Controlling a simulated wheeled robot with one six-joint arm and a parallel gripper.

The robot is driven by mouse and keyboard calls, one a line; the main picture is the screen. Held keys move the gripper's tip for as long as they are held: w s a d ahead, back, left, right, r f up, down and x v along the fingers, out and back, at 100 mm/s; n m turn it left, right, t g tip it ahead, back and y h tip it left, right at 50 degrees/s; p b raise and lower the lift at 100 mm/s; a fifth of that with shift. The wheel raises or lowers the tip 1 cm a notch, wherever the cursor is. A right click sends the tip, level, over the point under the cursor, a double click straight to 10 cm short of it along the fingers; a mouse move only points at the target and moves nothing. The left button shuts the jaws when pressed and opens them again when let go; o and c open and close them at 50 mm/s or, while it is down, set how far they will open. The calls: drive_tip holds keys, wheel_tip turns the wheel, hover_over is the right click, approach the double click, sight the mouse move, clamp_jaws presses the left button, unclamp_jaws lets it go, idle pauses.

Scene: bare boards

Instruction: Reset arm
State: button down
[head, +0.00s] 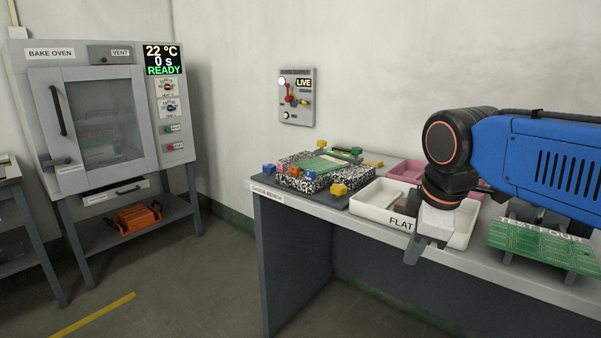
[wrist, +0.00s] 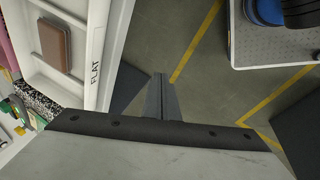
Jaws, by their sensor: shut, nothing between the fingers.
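My gripper (head: 418,250) hangs in front of the bench edge in the head view, beside the white tray marked FLAT. In the wrist view my gripper (wrist: 160,82) points down over the floor, with its two fingers together and nothing between them. My blue arm reaches in from the right in the head view and hides part of the bench behind it.
The bench (head: 300,203) holds a speckled fixture block (head: 290,181), the FLAT tray (head: 367,211) with a brown block (wrist: 55,45), pink trays (head: 405,171) and green circuit boards (head: 540,245). A bake oven (head: 50,135) stands left. Floor (head: 190,285) between is clear.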

drive_tip(key=s+d+f+m+t, duration=0.1)
drive_tip(key=s+d+f+m, duration=0.6)
drive_tip(key=s+f+m, duration=0.4)
wheel_tip(320, 180, down, 3)
drive_tip(key=m, duration=0.2)
drive_tip(key=shift+d+m, duration=0.15)
drive_tip(key=shift+m, duration=0.15)
drive_tip(key=c, duration=2.5)
unclamp_jaws()
drive_tip(key=shift+s, duration=0.1)
